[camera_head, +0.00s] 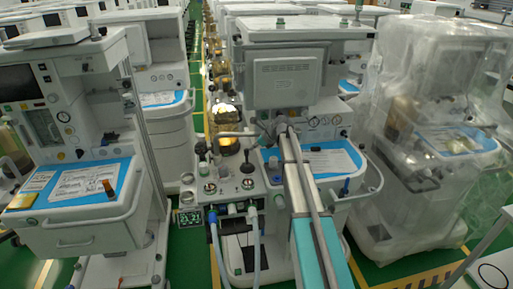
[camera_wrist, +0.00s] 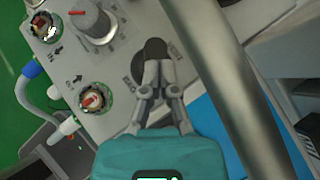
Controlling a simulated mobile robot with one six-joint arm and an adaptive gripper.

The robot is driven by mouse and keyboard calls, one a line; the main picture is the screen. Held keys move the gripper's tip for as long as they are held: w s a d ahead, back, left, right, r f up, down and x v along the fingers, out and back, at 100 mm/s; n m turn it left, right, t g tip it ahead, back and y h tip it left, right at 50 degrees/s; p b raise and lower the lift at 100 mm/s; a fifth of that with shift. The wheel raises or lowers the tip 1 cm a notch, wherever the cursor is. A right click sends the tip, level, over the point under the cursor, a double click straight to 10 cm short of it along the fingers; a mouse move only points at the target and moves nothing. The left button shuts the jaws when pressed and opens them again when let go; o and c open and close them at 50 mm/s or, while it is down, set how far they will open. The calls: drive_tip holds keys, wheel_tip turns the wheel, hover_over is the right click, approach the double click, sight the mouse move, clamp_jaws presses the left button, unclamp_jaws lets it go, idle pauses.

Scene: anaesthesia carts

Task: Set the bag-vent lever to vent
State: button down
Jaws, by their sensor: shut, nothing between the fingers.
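The bag-vent lever appears to be the dark lever (camera_head: 247,167) on the grey control panel of the middle anaesthesia cart; its exact setting cannot be read. In the wrist view, a round dark base (camera_wrist: 138,70) on the panel shows partly behind my fingers, and the lever itself is mostly hidden there. My gripper (camera_wrist: 154,48) is shut and empty, its dark fingertips together over or just above this base. Whether they touch it cannot be told. In the head view my arm reaches over the cart's right half, and the fingers cannot be made out clearly.
Two round dials with red marks (camera_wrist: 92,98) and a big grey knob (camera_wrist: 100,28) stand left of my fingers. A thick grey tube (camera_wrist: 215,75) passes close on the right. Hoses (camera_head: 253,235) hang below the panel. A plastic-wrapped cart (camera_head: 420,130) stands right, another cart (camera_head: 95,225) left.

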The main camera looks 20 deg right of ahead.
drive_tip(key=shift+d, duration=0.1)
idle(0.3)
drive_tip(key=d+f+p+v, duration=0.1)
drive_tip(key=p+v, duration=0.7)
drive_tip(key=v, duration=0.5)
drive_tip(key=shift+w+d, duration=0.15)
drive_tip(key=shift+d, duration=0.1)
idle(0.6)
